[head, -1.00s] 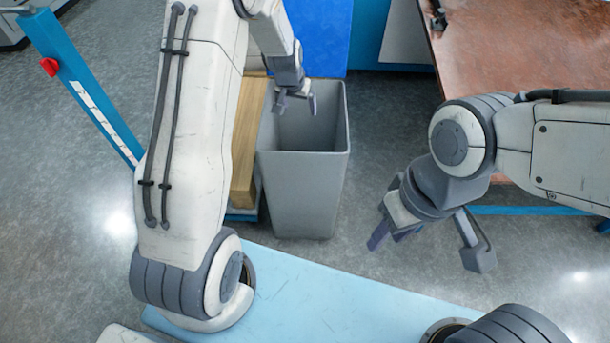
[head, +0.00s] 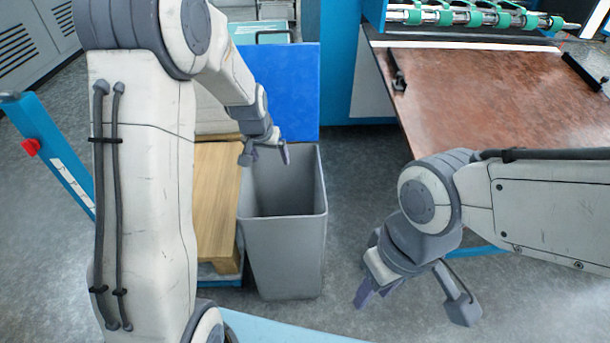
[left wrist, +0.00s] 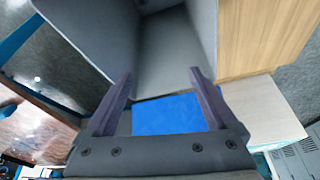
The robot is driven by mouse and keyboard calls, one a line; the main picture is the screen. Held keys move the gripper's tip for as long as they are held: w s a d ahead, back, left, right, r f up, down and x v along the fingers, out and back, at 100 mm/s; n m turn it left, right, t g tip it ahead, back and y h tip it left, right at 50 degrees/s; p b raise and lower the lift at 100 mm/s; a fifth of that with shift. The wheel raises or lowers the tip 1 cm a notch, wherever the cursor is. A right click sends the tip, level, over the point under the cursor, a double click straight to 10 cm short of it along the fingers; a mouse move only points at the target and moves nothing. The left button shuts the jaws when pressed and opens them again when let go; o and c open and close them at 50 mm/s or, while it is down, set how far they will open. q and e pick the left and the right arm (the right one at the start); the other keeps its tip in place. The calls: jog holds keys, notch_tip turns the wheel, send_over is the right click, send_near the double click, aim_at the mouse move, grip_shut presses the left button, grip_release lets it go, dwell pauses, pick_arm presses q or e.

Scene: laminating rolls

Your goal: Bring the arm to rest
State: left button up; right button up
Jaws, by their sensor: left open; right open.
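My left gripper (head: 265,152) is open and empty in the head view, above the back left part of the grey bin's opening. In the left wrist view its two fingers (left wrist: 160,95) stand wide apart with nothing between them, and the bin (left wrist: 178,50) shows beyond them. My right gripper (head: 415,300) is open and empty in the head view. It hangs over the grey floor to the right of the bin (head: 283,250), apart from everything.
A wooden block or stack (head: 216,205) sits left of the bin on a blue cart. A blue panel (head: 290,95) stands behind the bin. A brown-topped table (head: 480,95) with green-wheeled rollers (head: 475,17) lies at the right. A blue post (head: 55,160) stands at the left.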

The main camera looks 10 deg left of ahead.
pick_arm(q)
jog(key=s+d+r+m+g+h, duration=0.1)
jog(key=s+d+r+m+g, duration=0.3)
jog(key=s+d, duration=0.95)
jog(key=s+d+r+m+p, duration=0.1)
jog(key=s+d+r+m, duration=0.1)
jog(key=s, duration=0.8)
jog(key=s+d+r+m, duration=0.2)
jog(key=s+r, duration=0.1)
jog(key=s, duration=0.7)
notch_tip(320, 180, up, 27)
jog(key=p, duration=2.7)
jog(key=shift+n+p, duration=0.3)
jog(key=shift+p, duration=0.1)
jog(key=shift+d, duration=0.1)
